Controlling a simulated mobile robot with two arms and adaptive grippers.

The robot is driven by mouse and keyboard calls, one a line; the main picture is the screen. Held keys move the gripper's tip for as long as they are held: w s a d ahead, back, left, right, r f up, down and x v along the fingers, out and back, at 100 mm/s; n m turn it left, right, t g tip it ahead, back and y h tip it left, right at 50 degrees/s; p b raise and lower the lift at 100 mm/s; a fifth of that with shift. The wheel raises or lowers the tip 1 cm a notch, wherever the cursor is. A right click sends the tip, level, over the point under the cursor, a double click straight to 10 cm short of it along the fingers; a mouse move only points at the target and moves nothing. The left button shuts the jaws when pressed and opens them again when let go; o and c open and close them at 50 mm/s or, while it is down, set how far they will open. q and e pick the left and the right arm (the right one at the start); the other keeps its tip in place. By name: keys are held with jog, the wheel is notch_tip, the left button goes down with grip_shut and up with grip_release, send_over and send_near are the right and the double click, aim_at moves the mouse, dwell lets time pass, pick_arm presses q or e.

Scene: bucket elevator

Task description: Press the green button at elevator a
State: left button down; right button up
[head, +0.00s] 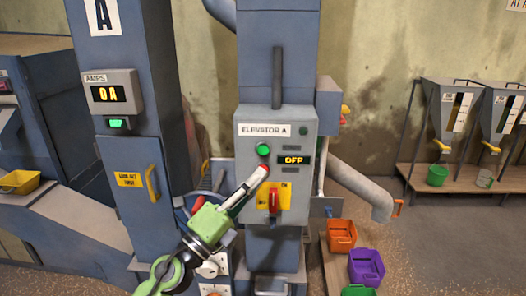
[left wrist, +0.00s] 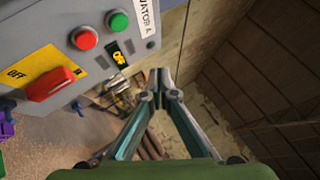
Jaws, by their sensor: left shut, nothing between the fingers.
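The grey control box marked ELEVATOR A (head: 246,153) is mounted on the blue column. Its round green button (head: 263,150) is uncovered in the head view. The green button also shows in the left wrist view (left wrist: 118,20), beside the red button (left wrist: 86,38). My left gripper (head: 260,174) is shut and empty. In the head view its tips lie just below the green button and overlap the red button. In the left wrist view the tips (left wrist: 158,88) appear apart from both buttons. Whether they touch the box is unclear. My right gripper is out of view.
A red rotary switch (head: 273,201) on a yellow plate sits below the buttons. The display (head: 293,160) reads OFF. An AMPS meter (head: 110,93) reading 0A hangs on the left column. A grey pipe (head: 362,187) runs right; orange (head: 341,235) and purple (head: 366,267) buckets stand below.

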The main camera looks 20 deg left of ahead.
aim_at(263, 150)
pick_arm(q)
jog(key=shift+w, duration=0.1)
jog(key=shift+w+a+b, duration=0.4)
jog(key=shift+w+b, duration=0.05)
jog(key=shift+w, duration=0.95)
jog(key=shift+w+a+b, duration=0.4)
jog(key=shift+w+b, duration=0.1)
jog(key=shift+w, duration=0.85)
jog(key=shift+w+a+b, duration=0.4)
jog(key=shift+w+b, duration=0.05)
jog(key=shift+w, duration=0.95)
jog(key=shift+w, duration=0.1)
jog(key=shift+w+a, duration=0.15)
jog(key=shift+w, duration=0.15)
jog(key=shift+w+a, duration=0.15)
jog(key=shift+w, duration=0.3)
jog(key=shift+s, duration=0.1)
jog(key=shift+s+d, duration=0.25)
jog(key=shift+s, duration=0.55)
